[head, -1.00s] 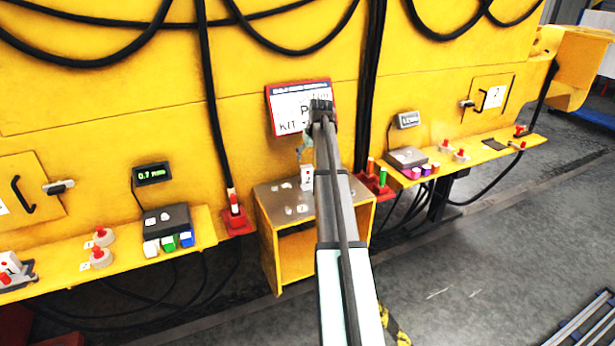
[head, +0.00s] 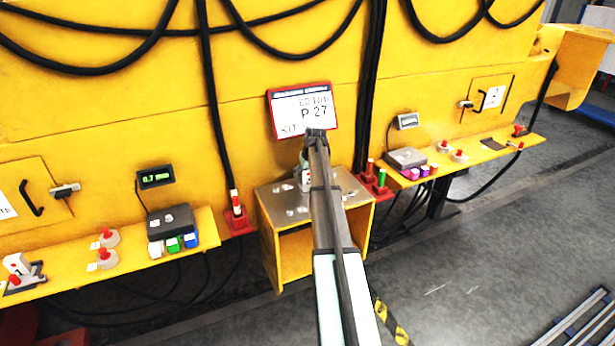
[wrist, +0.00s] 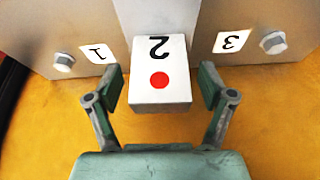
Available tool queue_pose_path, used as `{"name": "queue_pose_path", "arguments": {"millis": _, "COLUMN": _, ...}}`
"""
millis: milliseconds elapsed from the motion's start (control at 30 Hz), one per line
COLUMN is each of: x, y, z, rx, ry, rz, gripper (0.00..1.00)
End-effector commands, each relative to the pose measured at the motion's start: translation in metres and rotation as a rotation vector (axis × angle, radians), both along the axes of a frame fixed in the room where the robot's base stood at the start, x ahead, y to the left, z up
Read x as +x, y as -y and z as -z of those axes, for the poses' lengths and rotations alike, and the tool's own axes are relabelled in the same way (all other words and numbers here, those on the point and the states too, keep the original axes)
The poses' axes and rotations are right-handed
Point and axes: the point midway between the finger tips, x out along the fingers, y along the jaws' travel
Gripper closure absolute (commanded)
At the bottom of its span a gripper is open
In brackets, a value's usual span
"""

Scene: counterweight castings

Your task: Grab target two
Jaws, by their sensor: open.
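Target two is a pale block (wrist: 160,92) with a black 2 and a red dot on its face, in the middle of the wrist view. My gripper (wrist: 160,88) is open, with one green finger on each side of the block's near end.
In the wrist view, metal plates with labels 1 (wrist: 97,53) and 3 (wrist: 231,40) and bolts flank the block. A white sign (head: 303,108) hangs behind the stand. Yellow shelves with switches and coloured blocks lie left (head: 130,268) and right (head: 470,157).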

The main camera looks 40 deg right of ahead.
Motion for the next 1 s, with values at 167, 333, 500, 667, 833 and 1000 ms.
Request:
{"name": "queue_pose_path", "arguments": {"millis": 167, "x": 0.0028, "y": 0.0008, "z": 0.0067, "rx": 0.0, "ry": 0.001, "rz": 0.0, "gripper": 0.19}}
{"name": "queue_pose_path", "arguments": {"millis": 333, "x": 0.0025, "y": 0.0006, "z": 0.0066, "rx": 0.0, "ry": 0.001, "rz": 0.0, "gripper": 0.33}}
{"name": "queue_pose_path", "arguments": {"millis": 500, "x": 0.0025, "y": 0.0006, "z": 0.0065, "rx": 0.0, "ry": 0.001, "rz": 0.0, "gripper": 0.93}}
{"name": "queue_pose_path", "arguments": {"millis": 667, "x": 0.0028, "y": 0.0007, "z": 0.0059, "rx": -0.001, "ry": 0.002, "rz": 0.0, "gripper": 1.0}}
{"name": "queue_pose_path", "arguments": {"millis": 833, "x": 0.0029, "y": 0.0007, "z": 0.0058, "rx": -0.001, "ry": 0.002, "rz": 0.0, "gripper": 1.0}}
{"name": "queue_pose_path", "arguments": {"millis": 1000, "x": 0.0029, "y": 0.0009, "z": 0.0017, "rx": -0.001, "ry": 0.002, "rz": 0.0, "gripper": 1.0}}
